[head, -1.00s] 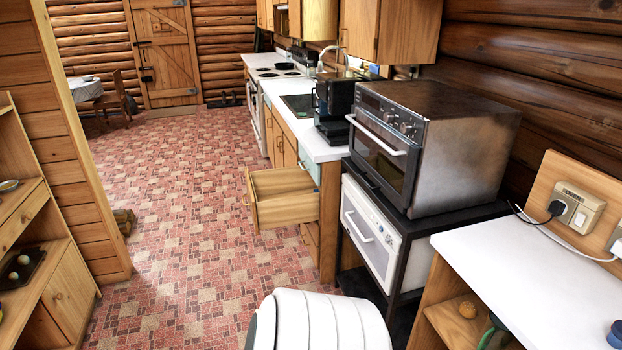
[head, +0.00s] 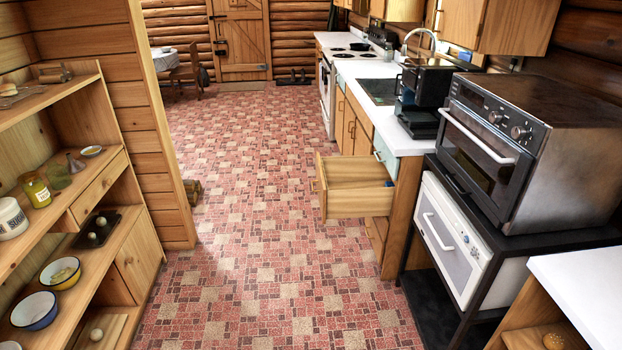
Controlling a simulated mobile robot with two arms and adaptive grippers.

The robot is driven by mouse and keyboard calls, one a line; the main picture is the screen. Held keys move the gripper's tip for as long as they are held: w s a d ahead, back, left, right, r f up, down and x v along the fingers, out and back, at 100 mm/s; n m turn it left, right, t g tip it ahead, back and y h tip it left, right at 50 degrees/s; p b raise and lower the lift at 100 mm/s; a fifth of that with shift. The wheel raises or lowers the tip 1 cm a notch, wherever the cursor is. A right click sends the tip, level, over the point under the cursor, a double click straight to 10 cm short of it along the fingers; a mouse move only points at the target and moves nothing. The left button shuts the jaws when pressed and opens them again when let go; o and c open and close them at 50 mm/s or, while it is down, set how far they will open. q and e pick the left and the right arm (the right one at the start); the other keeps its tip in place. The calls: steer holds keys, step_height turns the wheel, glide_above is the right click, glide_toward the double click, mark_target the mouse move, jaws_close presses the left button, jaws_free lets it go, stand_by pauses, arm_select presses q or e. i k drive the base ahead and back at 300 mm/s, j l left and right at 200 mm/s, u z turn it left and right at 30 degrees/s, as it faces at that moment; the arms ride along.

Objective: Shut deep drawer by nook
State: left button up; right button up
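A wooden drawer (head: 355,203) stands pulled well out from the counter cabinet on the right side of the room. It juts left over the tiled floor, below the white countertop and beside the black stand. Neither of my grippers is in the head view.
A toaster oven (head: 490,140) sits on a black stand (head: 427,245) over a white appliance (head: 455,240). Wooden shelves (head: 105,222) with bowls and jars line the left. The tiled floor (head: 265,285) between is clear. A white counter (head: 585,280) is at right.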

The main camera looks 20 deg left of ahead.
mark_target(347, 185)
steer(key=i+j+u, duration=0.15)
steer(key=i+j, duration=0.2)
steer(key=j, duration=0.25)
steer(key=i+j+u, duration=0.1)
steer(key=i+j, duration=0.3)
steer(key=i+j+z, duration=0.25)
steer(key=i, duration=0.35)
steer(key=j, duration=0.1)
